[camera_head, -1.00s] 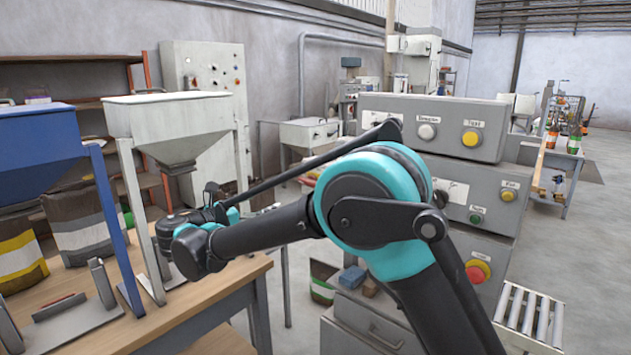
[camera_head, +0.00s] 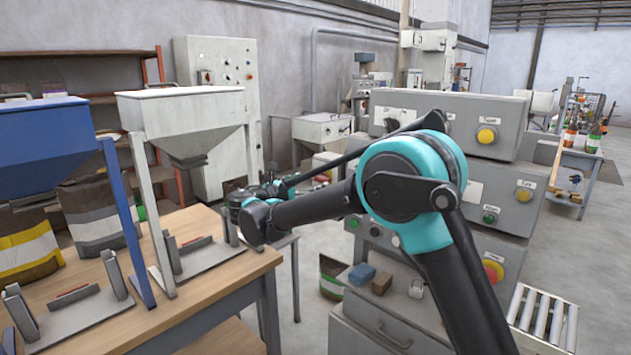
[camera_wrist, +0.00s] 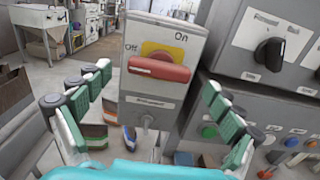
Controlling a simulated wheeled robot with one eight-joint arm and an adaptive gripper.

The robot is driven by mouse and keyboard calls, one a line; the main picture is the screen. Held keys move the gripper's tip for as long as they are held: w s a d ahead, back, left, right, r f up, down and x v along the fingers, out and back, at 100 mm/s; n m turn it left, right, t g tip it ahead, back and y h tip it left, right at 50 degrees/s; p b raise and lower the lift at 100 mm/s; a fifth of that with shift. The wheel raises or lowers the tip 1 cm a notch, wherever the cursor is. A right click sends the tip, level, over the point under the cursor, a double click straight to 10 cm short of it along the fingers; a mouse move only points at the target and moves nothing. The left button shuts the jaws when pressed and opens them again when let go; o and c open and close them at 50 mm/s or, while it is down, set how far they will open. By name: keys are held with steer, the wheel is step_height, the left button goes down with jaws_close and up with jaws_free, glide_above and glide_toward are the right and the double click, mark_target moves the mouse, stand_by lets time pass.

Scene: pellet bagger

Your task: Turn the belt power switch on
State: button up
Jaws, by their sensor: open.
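In the wrist view a grey switch box (camera_wrist: 157,108) carries a red rotary handle (camera_wrist: 159,69) on a yellow plate (camera_wrist: 163,50). "On" is printed above the plate and "Off" to its left. The handle lies nearly level, with its left end beside "Off". The label below it is too blurred to read. My gripper (camera_wrist: 157,85) is open, with its green-padded fingers on either side of the box and nothing between them. In the head view my gripper (camera_head: 252,208) is mostly hidden behind my arm, and the switch box cannot be made out.
Right of the switch box, a grey panel has a black knob (camera_wrist: 269,54) and several coloured buttons. In the head view a grey control cabinet (camera_head: 508,203) stands behind my arm. A wooden bench (camera_head: 215,275) and a white hopper (camera_head: 180,122) stand left. Open floor lies far right.

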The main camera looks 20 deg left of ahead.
steer(key=shift+x, duration=1.25)
steer(key=shift+c, duration=0.5)
steer(key=c, duration=1.1)
steer(key=shift+o, duration=0.2)
